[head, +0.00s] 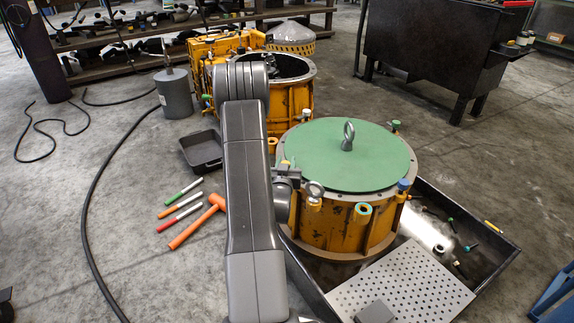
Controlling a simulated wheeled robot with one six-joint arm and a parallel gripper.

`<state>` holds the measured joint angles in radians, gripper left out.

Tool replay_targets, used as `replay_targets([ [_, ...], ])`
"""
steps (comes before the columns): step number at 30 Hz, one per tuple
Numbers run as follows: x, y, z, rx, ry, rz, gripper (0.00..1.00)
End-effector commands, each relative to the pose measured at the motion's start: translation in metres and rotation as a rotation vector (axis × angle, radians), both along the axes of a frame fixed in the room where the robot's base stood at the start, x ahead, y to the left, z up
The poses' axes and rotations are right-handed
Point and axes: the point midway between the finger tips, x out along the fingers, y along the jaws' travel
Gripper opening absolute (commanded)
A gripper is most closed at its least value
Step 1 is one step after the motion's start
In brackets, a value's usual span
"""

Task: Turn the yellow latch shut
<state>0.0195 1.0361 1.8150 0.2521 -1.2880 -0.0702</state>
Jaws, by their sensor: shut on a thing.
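The yellow latch (285,162) is a small piece at the left rim of the round yellow housing (345,232). My gripper (288,172) is at that rim and is shut on the latch. The fingers and arm hide much of it, so its exact angle cannot be told. A flat green lid (377,160) covers the housing, with a grey lifting eye (348,135) upright at its middle.
Other rim fittings include a blue-topped one (404,185) and a green-ringed one (362,211). The housing stands in a dark tray (497,232) with a perforated plate (402,284). An orange mallet (195,223), markers and a black bin (203,150) lie left.

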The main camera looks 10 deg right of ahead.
Motion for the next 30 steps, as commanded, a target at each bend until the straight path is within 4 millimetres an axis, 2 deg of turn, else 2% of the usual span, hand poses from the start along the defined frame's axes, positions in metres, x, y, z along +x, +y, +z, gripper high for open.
replay_targets([
  [12, 0.0003, 0.0026, -0.0004, -0.001, 0.001, 0.206, 0.08],
  [30, 0.0011, 0.004, 0.0003, -0.002, -0.001, 0.246, 0.08],
])
